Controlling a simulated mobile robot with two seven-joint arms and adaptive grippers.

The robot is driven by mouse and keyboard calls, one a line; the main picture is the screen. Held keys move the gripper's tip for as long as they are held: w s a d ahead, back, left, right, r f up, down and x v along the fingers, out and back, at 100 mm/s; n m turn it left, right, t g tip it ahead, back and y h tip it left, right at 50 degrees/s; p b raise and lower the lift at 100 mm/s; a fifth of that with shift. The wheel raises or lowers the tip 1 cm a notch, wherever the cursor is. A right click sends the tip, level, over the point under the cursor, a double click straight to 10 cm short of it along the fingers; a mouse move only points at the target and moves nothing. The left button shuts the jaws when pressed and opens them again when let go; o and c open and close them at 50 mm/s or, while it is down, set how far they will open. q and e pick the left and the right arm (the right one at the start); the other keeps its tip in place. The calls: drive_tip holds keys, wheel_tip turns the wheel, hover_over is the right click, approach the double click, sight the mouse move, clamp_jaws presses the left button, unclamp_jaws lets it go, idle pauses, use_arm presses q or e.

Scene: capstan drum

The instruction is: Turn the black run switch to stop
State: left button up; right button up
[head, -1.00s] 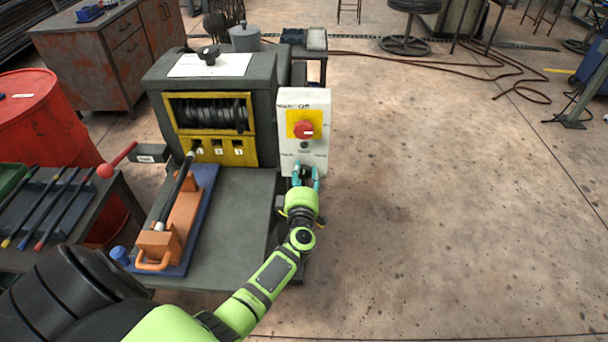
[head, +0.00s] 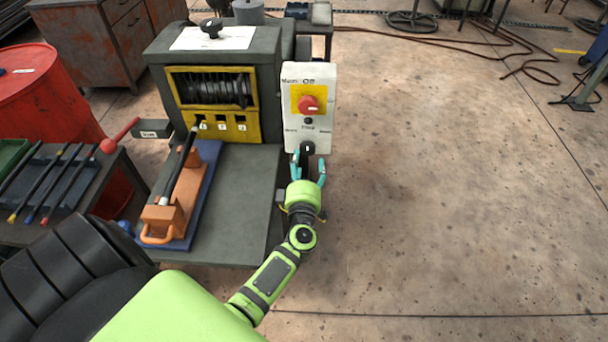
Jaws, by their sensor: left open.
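The black run switch (head: 307,147) sits low on the white control panel (head: 321,128), below a red knob (head: 309,105) on a yellow plate. Small lettering surrounds the switch; the marks at its sides are too small to read surely. My left gripper (head: 308,163) is open, with its teal fingers pointing up at the lower part of the panel, one on each side of and just below the switch. Whether the fingers touch the switch cannot be told. My right gripper is not in view.
The capstan drum housing (head: 264,69) stands left of the panel. An orange lever block (head: 190,205) on a blue plate lies on the grey bench (head: 240,216). A red-balled lever (head: 108,146) sticks out at left. A red barrel (head: 50,95) stands far left.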

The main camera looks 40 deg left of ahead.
use_arm(q)
drive_tip(key=v, duration=0.6)
drive_tip(key=shift+s, duration=0.15)
drive_tip(key=s+d+f+m+g+h, duration=0.1)
drive_tip(key=s+d+f+m+h, duration=0.3)
drive_tip(key=f, duration=0.4)
drive_tip(key=s+d+f+m+g+h, duration=0.2)
drive_tip(key=d+f+m, duration=0.25)
drive_tip(key=f, duration=0.45)
drive_tip(key=s+d+f+m+g+h, duration=0.1)
drive_tip(key=s+d+f+m+h, duration=0.3)
drive_tip(key=f, duration=0.4)
drive_tip(key=s+a+f+m+g, duration=0.1)
drive_tip(key=s+f+m+g, duration=0.2)
drive_tip(key=s, duration=0.6)
drive_tip(key=s+a+f+m+g, duration=0.2)
drive_tip(key=s+f+m+g, duration=0.1)
drive_tip(key=s+f, duration=0.5)
drive_tip(key=s+a+f+m+g, duration=0.2)
drive_tip(key=s+f+m+g, duration=0.1)
drive_tip(key=s, duration=0.9)
wheel_tip(320, 180, down, 3)
drive_tip(key=shift+s+r+g, duration=0.15)
drive_tip(key=shift+s+g, duration=0.05)
drive_tip(key=shift+g, duration=0.4)
